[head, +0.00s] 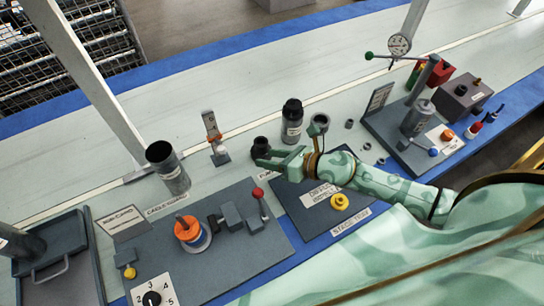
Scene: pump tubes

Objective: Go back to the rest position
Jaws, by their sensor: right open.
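My right gripper (278,158), pale green, reaches in from the right over the worktable (330,65). Its jaws are open beside a short dark cylinder (260,144); whether they touch it is hard to tell. A taller black bottle with a white label (292,120) stands just behind the gripper. My left gripper is not in view.
A dark panel (222,262) with an orange-topped part (190,232) and red-knobbed lever (258,193) lies at lower left. An open grey cylinder (168,166) stands behind it. A gauge stand (418,110) is at right. The table's back is largely clear.

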